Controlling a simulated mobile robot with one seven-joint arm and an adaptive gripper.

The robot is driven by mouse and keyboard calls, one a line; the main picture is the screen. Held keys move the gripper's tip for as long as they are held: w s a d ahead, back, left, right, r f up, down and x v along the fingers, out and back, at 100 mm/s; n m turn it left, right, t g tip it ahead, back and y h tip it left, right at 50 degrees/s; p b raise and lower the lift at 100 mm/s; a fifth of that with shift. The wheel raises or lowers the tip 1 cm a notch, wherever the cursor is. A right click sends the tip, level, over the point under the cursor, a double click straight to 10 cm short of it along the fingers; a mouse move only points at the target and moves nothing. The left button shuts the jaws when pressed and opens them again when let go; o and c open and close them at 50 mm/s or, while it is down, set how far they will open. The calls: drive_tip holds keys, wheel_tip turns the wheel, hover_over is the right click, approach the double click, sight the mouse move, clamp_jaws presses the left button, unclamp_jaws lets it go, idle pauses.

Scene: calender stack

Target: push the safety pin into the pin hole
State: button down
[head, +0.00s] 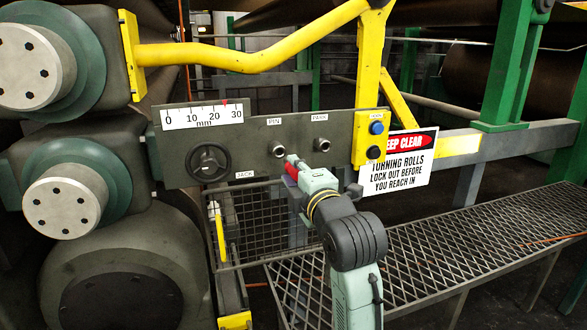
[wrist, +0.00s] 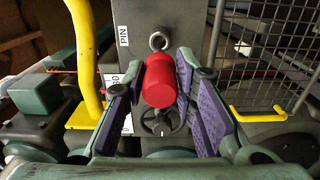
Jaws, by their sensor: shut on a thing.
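The safety pin's red handle (head: 293,168) is held in my gripper (head: 296,176), in front of the dark panel. In the wrist view the red handle (wrist: 160,84) sits between the purple pads of my gripper (wrist: 160,72). The pin hole (head: 278,150) is a metal-ringed socket under the PIN label. In the wrist view its ring (wrist: 159,41) appears just beyond the handle's far end, and its dark opening looks empty. In the head view the pin is to the right of the hole and slightly below it. The pin's shaft is not clearly visible.
A second socket (head: 322,145) is to the right on the panel (head: 245,137). A handwheel (head: 208,163) marked JACK is to the left, below a millimetre scale (head: 203,115). A yellow button box (head: 362,140) and warning sign (head: 402,172) are at the right. A mesh guard (head: 250,222) stands below.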

drive_tip(key=shift+s, duration=0.15)
drive_tip(key=shift+x, duration=1.95)
drive_tip(key=c, duration=1.8)
unclamp_jaws()
drive_tip(key=shift+c, duration=0.2)
clamp_jaws()
